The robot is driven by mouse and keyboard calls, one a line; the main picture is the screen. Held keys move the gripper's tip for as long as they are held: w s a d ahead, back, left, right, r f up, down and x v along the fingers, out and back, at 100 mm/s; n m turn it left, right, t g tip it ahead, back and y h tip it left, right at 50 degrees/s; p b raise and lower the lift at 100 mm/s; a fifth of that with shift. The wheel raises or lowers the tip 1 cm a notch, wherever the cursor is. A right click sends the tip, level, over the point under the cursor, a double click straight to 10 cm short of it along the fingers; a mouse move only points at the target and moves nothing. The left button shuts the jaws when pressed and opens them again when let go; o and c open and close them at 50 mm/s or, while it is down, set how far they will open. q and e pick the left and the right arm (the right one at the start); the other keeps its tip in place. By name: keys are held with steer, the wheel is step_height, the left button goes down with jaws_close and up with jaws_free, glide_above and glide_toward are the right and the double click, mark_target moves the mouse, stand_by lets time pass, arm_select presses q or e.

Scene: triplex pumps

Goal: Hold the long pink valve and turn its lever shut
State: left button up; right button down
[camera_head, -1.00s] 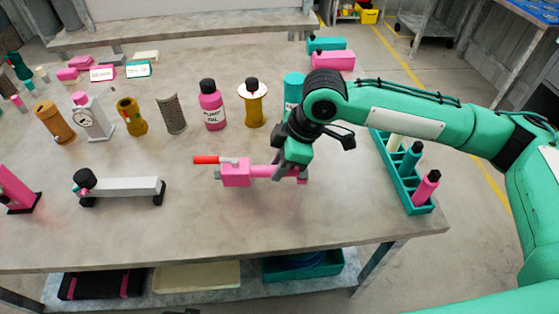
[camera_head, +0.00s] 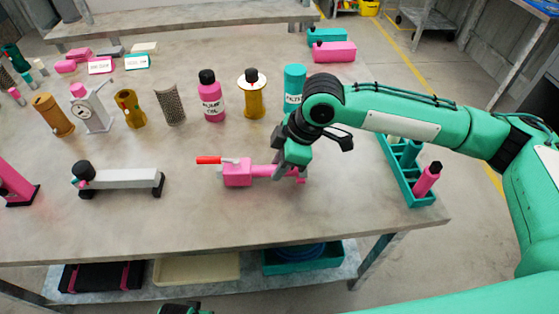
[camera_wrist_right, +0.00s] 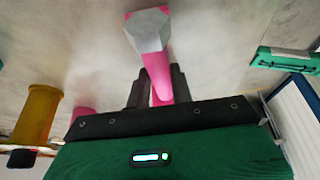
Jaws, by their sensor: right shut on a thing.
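The long pink valve (camera_head: 240,173) lies level at the middle of the workbench, with its red lever (camera_head: 208,160) pointing left along the body. My right gripper (camera_head: 290,173) comes down from above and is shut on the valve's right-hand, narrower part. In the right wrist view the pink valve (camera_wrist_right: 157,75) passes between the dark fingers, with a grey faceted end beyond them. The fingers hide part of its body. A dark green piece, seemingly of my left arm or gripper (camera_head: 185,309), shows at the bottom edge; its fingers are hidden.
A grey bar-shaped part (camera_head: 122,181) lies left of the valve. A teal rack (camera_head: 420,198) is at the right edge. The bench front is clear.

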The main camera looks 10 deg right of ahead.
arm_select(q)
steer(key=shift+f, duration=0.15)
arm_select(e)
steer(key=shift+f, duration=0.6)
steer(key=shift+f, duration=0.3)
arm_select(q)
steer(key=shift+o, duration=0.2)
stand_by(0.8)
